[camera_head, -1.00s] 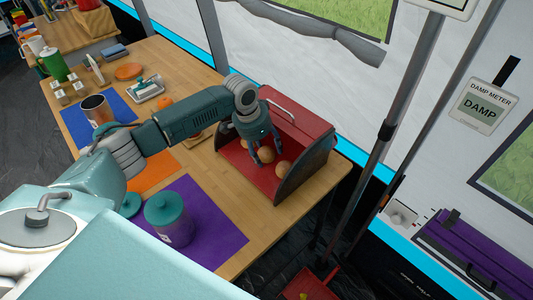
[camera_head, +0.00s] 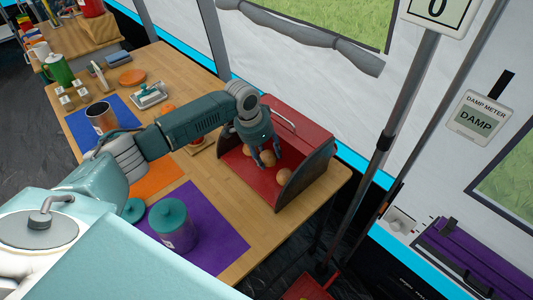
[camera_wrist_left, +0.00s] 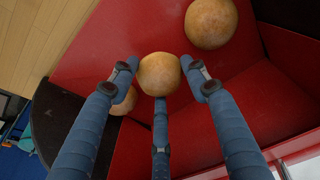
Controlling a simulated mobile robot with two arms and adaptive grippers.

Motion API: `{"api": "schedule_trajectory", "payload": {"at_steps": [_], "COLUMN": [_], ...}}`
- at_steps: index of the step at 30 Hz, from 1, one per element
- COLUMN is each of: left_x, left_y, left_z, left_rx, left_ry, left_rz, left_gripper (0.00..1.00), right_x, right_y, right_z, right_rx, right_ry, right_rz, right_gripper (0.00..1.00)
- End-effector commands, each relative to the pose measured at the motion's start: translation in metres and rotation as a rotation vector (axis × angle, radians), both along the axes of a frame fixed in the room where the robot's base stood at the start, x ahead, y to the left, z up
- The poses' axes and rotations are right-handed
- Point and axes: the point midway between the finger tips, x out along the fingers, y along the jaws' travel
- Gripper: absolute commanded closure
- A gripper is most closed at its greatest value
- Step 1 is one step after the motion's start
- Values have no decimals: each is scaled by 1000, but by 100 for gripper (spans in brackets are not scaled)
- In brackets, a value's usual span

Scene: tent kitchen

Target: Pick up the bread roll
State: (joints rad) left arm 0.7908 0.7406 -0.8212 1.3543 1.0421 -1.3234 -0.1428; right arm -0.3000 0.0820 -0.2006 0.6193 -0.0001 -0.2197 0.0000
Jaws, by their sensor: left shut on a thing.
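A round brown bread roll (camera_wrist_left: 159,73) sits between the fingers of my left gripper (camera_wrist_left: 160,80) in the left wrist view. The gripper is shut on it, inside the open red bread bin (camera_head: 262,191). In the head view the held roll (camera_head: 267,158) shows partly between the fingers of the left gripper (camera_head: 264,153). A second roll (camera_head: 285,176) lies in the bin nearer its dark end wall; the wrist view shows a roll at the upper right (camera_wrist_left: 210,23) and one partly hidden at the left (camera_wrist_left: 124,102). My right gripper is not in view.
The wooden table (camera_head: 235,225) has a purple mat (camera_head: 215,243) with a teal-lidded jar (camera_head: 173,226) in front of the bin. A metal mug (camera_head: 101,117) stands on a blue mat. A butter dish (camera_head: 152,95) stands further back. A pole (camera_head: 385,140) rises beyond the table's right end.

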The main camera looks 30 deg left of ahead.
Motion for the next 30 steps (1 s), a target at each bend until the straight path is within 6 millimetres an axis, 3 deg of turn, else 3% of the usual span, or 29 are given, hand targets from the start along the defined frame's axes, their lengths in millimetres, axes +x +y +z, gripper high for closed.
{"api": "schedule_trajectory", "payload": {"at_steps": [1,6,15,21,30], "left_x": [-12,-50,-123,-156,-170], "left_y": [5,19,44,55,59], "left_z": [5,8,7,3,-1], "left_rx": [3,4,4,1,-1], "left_ry": [8,9,8,5,0], "left_rz": [1,1,0,-1,-1], "left_gripper": [67,67,68,68,68], "right_x": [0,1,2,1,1], "right_y": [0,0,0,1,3], "right_z": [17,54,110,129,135], "right_rx": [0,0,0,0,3], "right_ry": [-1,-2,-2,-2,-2], "right_rz": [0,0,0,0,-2], "right_gripper": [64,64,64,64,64]}}
